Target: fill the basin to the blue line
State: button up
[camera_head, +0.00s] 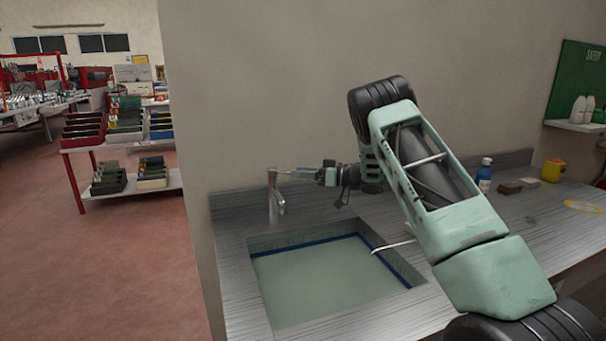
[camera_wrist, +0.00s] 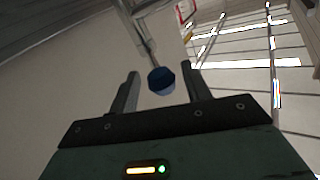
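The basin (camera_head: 258,290) is a square sink set into the metal counter, holding pale greenish water (camera_head: 325,280). A dark blue line (camera_head: 308,245) runs round its inner walls. The water surface appears close to the line's lower edge at the back; the exact gap is hard to tell. A metal tap (camera_head: 275,198) stands at the basin's back left corner. My gripper (camera_head: 296,173) is beside the tap's top. In the wrist view my gripper (camera_wrist: 164,88) is open, its fingers either side of a round blue knob (camera_wrist: 160,80), with gaps showing on both sides. Any flow from the spout is not discernible.
A thin pale curved rod or tube (camera_head: 392,246) crosses the basin's right edge. A blue spray bottle (camera_head: 484,175), a dark block (camera_head: 510,187) and a yellow container (camera_head: 553,170) stand on the counter at right. A wall rises behind the counter. Shelving (camera_head: 125,190) stands far left.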

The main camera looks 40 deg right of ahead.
jog(key=shift+s, duration=0.1)
jog(key=b+v, duration=0.3)
jog(key=v, duration=1.4)
jog(key=shift+b, duration=0.3)
jog(key=shift+s+d, duration=0.1)
jog(key=shift+d, duration=0.05)
